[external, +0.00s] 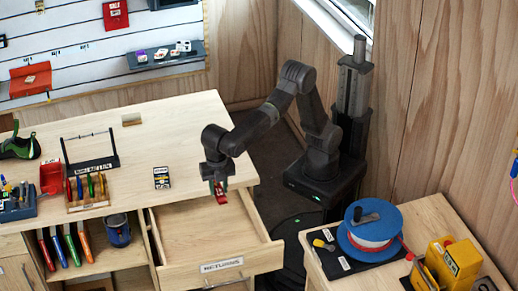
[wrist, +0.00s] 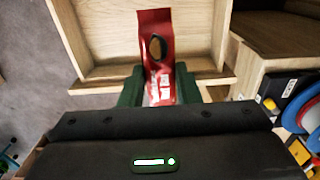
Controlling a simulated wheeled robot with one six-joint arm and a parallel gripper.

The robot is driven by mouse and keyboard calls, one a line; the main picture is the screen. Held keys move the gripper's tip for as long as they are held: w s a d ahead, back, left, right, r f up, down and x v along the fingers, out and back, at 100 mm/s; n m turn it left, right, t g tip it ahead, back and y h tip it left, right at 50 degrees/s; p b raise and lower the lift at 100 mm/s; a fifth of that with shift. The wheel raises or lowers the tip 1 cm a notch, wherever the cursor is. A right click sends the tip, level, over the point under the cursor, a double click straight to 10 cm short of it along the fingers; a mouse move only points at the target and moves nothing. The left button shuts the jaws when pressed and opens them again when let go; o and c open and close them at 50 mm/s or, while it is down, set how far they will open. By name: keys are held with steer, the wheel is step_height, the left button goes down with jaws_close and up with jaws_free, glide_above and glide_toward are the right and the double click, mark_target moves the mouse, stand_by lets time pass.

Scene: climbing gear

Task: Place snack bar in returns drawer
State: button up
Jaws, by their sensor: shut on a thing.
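My gripper (external: 219,187) is shut on the snack bar (external: 221,197), a red packet with white print. In the wrist view the snack bar (wrist: 156,45) stands up between the two dark green fingers (wrist: 158,88), with a dark oval patch on it. The returns drawer (external: 222,266), pale wood with a "RETURNS" label on its front, is pulled open below the table top. The drawer (wrist: 88,50) also shows behind the bar in the wrist view. Its visible floor looks empty.
The table top (external: 190,115) holds a small dark labelled box (external: 161,178), a rack of coloured items (external: 88,188) and a red bin (external: 51,177) left of the drawer. A side table at right bears a blue reel (external: 372,228) and a yellow box (external: 454,262).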

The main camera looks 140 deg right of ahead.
mark_target(223, 247)
step_height(223, 247, down, 27)
steer(key=shift+p, duration=0.3)
steer(key=o, duration=1)
steer(key=shift+c, duration=0.2)
step_height(223, 247, up, 12)
steer(key=shift+r, duration=0.15)
